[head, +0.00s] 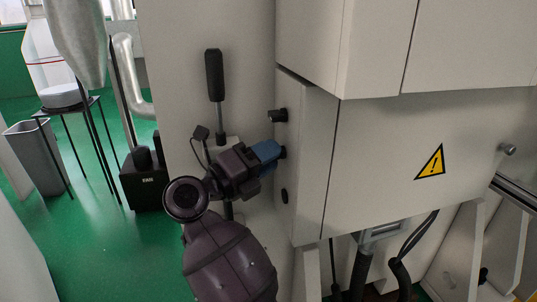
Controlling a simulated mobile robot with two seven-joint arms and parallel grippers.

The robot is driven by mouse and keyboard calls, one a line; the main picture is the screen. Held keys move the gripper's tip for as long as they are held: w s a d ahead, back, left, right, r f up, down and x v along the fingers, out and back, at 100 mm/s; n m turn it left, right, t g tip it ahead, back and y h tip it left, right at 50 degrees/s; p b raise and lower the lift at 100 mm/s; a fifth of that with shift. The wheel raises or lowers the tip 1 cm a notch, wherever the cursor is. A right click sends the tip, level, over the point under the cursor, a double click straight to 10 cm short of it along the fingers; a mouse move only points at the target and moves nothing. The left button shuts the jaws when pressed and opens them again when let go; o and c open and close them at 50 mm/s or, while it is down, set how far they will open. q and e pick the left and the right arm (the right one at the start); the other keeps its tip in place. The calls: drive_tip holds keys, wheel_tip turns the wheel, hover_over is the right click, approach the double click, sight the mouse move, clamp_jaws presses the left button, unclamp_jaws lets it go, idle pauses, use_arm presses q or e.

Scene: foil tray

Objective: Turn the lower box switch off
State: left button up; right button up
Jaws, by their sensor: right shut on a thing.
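The lower box (375,150) is pale, with a yellow warning triangle on its front. Its narrow left side carries a black knob (279,115) near the top and a small dark oval part (285,196) lower down. Between them, a dark switch (283,152) shows just past the blue fingertips of my right gripper (267,152). The gripper points right and is shut on this switch; the fingers hide most of it, so its setting cannot be told. My left gripper is not in view.
A black-handled lever (214,75) stands upright on the wall panel behind my right gripper. An upper cabinet (390,45) overhangs the lower box. Dark cables (361,270) hang below it. A grey bin (36,158) and a black stand (75,108) are on the green floor at left.

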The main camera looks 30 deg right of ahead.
drive_tip(key=o, duration=0.9)
drive_tip(key=shift+o, duration=0.2)
drive_tip(key=shift+a, duration=0.15)
drive_tip(key=a+f, duration=0.1)
drive_tip(key=a, duration=0.9)
drive_tip(key=shift+s+a+f+p, duration=0.25)
drive_tip(key=shift+s+f+p, duration=0.05)
drive_tip(key=shift+s+f, duration=0.15)
